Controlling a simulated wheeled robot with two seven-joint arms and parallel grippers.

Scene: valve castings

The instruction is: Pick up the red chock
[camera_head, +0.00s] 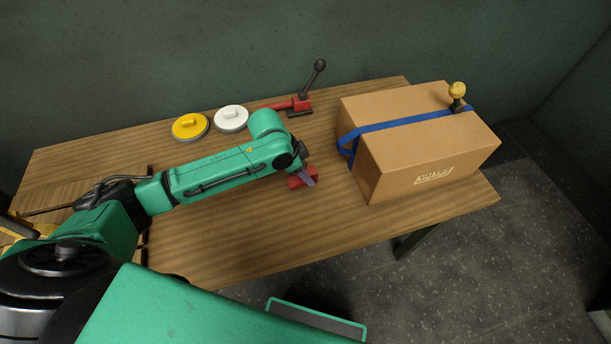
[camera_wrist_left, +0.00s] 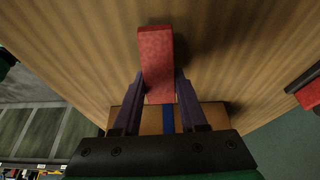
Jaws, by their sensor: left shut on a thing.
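The red chock (camera_head: 297,182) is a small red block at the middle of the wooden table, left of the cardboard box. My left gripper (camera_head: 307,178) reaches it from the left and is shut on it. In the left wrist view the red chock (camera_wrist_left: 156,60) sits between the two purple-grey fingers of the left gripper (camera_wrist_left: 158,92), with a finger against each side. I cannot tell whether the chock rests on the table or is slightly raised. My right gripper is not in view.
A cardboard box (camera_head: 430,160) with a blue strap (camera_head: 400,124) and a yellow-knobbed part (camera_head: 457,92) stands at the right. A red clamp with a black lever (camera_head: 302,102), a white disc (camera_head: 231,117) and a yellow disc (camera_head: 189,126) line the back. The front table (camera_head: 230,245) is clear.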

